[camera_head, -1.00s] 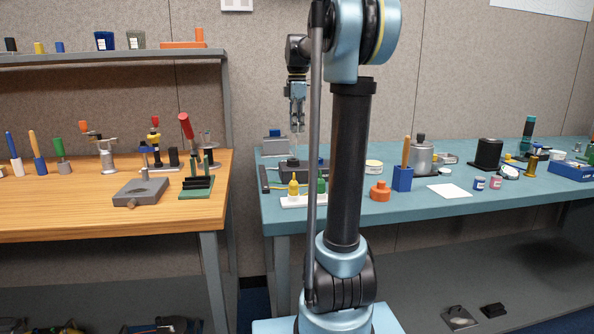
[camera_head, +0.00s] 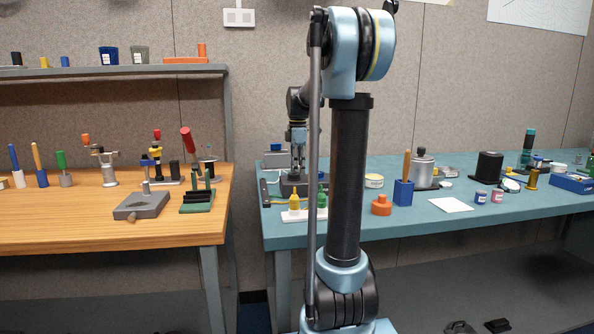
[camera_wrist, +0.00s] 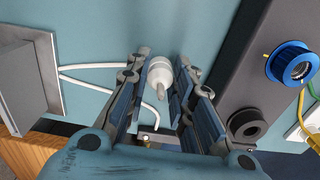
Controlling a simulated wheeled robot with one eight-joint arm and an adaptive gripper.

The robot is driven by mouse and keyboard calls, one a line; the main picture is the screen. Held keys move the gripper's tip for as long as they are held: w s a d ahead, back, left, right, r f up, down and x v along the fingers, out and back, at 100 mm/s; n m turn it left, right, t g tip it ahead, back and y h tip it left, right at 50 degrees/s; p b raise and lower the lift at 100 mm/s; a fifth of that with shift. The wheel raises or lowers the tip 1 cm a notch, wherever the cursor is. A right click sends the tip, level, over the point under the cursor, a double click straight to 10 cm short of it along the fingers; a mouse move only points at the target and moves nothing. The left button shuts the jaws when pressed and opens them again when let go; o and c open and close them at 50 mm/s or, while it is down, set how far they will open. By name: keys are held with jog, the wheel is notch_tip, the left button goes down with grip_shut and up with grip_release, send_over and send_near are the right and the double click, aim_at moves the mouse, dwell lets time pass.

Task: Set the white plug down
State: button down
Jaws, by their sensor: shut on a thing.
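The white plug (camera_wrist: 160,72) is between the fingers of my gripper (camera_wrist: 168,92) in the wrist view, with its rounded end and narrow tip showing. My gripper is shut on it above the teal bench. In the head view my gripper (camera_head: 297,165) is low over the left part of the teal bench (camera_head: 440,232), partly beside my own arm. The plug itself cannot be made out there. I cannot tell whether the plug touches the bench.
A grey box (camera_wrist: 28,78) with white cables lies to the left in the wrist view. A dark console (camera_wrist: 262,50) with a blue ring (camera_wrist: 291,64) and a black socket is close on the right. Bare teal surface lies between them.

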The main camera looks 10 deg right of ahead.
jog(key=shift+f, duration=0.25)
jog(key=c, duration=1.4)
grip_release()
notch_tip(320, 180, up, 12)
